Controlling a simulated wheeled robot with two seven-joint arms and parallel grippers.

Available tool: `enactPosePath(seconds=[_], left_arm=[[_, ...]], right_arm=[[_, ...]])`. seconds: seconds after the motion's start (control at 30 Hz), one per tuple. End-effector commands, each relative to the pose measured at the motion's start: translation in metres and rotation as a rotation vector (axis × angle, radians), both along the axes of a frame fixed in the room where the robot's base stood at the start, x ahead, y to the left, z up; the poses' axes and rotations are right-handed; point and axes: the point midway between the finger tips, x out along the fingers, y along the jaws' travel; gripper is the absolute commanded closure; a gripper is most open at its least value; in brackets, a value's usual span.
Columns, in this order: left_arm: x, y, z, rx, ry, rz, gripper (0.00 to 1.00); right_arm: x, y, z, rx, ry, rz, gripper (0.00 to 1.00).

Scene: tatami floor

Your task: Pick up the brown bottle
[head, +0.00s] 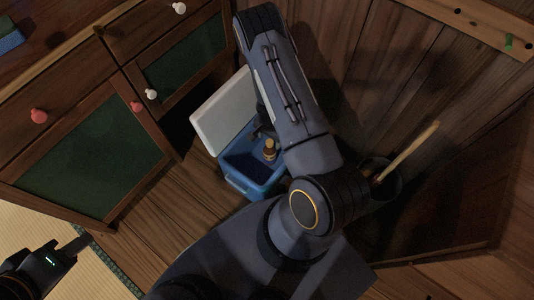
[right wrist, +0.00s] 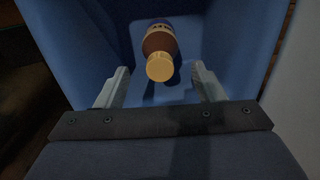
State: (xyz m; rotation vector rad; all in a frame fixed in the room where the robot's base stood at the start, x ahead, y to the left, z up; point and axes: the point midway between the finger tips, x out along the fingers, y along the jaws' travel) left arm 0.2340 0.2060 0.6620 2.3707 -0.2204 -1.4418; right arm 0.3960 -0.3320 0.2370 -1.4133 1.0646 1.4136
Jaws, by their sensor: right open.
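The brown bottle (head: 270,150) stands in an open blue cooler box (head: 236,183) with a white lid (head: 224,108). In the right wrist view the bottle (right wrist: 160,42) shows its yellowish cap towards the camera, with a blue-and-pale label behind. My right gripper (right wrist: 160,70) is open, one finger on each side of the cap, with gaps to both fingers. In the head view my right arm hides most of that gripper. My left gripper (head: 75,246) is at the lower left, far from the box; whether its fingers are apart does not show.
A wooden cabinet (head: 65,85) with green panels stands left of the box. Wooden wall boards (head: 370,60) rise behind my right arm. A dark bucket (head: 385,182) with a wooden handle is right of my arm. Plank floor (head: 150,222) lies clear before the cabinet.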

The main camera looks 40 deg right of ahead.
Motion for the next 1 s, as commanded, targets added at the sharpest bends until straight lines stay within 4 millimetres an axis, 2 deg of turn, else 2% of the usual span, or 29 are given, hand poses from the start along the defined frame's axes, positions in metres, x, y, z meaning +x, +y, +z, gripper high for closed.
enactPosePath(seconds=[0.33, 0.6, 1.0], left_arm=[[0.000, 0.000, -0.029, 0.000, 0.000, 0.000, 0.64], [0.000, 0.000, -0.028, 0.000, 0.000, 0.000, 0.64], [0.000, 0.000, -0.028, 0.000, 0.000, 0.000, 0.64]], right_arm=[[0.000, -0.001, -0.048, 0.001, 0.000, -0.001, 0.37], [0.001, -0.001, -0.050, 0.001, -0.002, 0.001, 0.37], [0.001, -0.001, -0.050, 0.002, -0.002, 0.001, 0.90]])
